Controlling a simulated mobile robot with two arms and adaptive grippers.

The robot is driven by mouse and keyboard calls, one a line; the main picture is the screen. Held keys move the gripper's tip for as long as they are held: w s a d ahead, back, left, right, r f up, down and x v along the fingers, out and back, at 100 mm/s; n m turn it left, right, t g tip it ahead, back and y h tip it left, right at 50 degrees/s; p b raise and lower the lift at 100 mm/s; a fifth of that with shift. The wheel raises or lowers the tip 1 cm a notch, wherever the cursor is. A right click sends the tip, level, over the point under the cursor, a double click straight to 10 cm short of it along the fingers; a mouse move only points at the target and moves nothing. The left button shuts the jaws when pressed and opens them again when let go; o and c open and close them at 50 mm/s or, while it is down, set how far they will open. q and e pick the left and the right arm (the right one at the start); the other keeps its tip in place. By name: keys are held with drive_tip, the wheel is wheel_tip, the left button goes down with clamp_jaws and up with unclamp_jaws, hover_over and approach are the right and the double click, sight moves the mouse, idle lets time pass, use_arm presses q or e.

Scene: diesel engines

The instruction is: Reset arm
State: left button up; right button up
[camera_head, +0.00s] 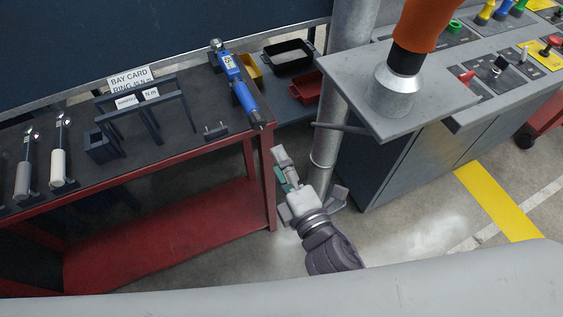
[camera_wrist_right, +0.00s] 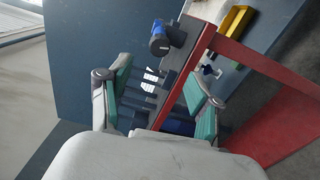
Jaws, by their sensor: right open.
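My right gripper (camera_head: 290,172) is in front of the right end of the red-framed bench (camera_head: 258,180), beside the grey post. Nothing is held in it. In the right wrist view the gripper (camera_wrist_right: 160,80) shows two teal-padded fingers spread apart, with the bench and its red frame (camera_wrist_right: 262,68) beyond them. A blue tool (camera_head: 239,86) lies at the bench's right edge, apart from the gripper; a blue cylinder (camera_wrist_right: 159,45) shows in the wrist view. My left arm and gripper are not in view.
A grey post (camera_head: 333,120) and a grey control cabinet (camera_head: 430,150) stand right of the gripper. Black (camera_head: 289,60) and red (camera_head: 305,88) bins are behind the bench. Floor with a yellow stripe (camera_head: 500,203) is open at right.

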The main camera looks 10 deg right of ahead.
idle(0.5)
drive_tip(key=s+d+f+m+g+h, duration=0.1)
drive_tip(key=s+d+f+m+g, duration=0.15)
drive_tip(key=f, duration=0.95)
drive_tip(key=s+d+f+m+g+h, duration=0.1)
drive_tip(key=s+d+f+m+g, duration=0.2)
drive_tip(key=f, duration=1)
drive_tip(key=s+d+f+m+g+h, duration=0.1)
drive_tip(key=s+d+f+m+g, duration=0.2)
drive_tip(key=f, duration=0.9)
drive_tip(key=s+d+f+m+g+h, duration=0.1)
drive_tip(key=s+d+f+m+g, duration=0.3)
drive_tip(key=s+f, duration=0.5)
drive_tip(key=s+d+f+m+g+h, duration=0.1)
drive_tip(key=s+d+f+m+g, duration=0.2)
drive_tip(key=s+d+f+m, duration=0.4)
drive_tip(key=s+f, duration=0.2)
drive_tip(key=s, duration=0.6)
drive_tip(key=shift+s+g+h, duration=0.15)
drive_tip(key=shift+g+h, duration=0.15)
drive_tip(key=shift+g, duration=0.05)
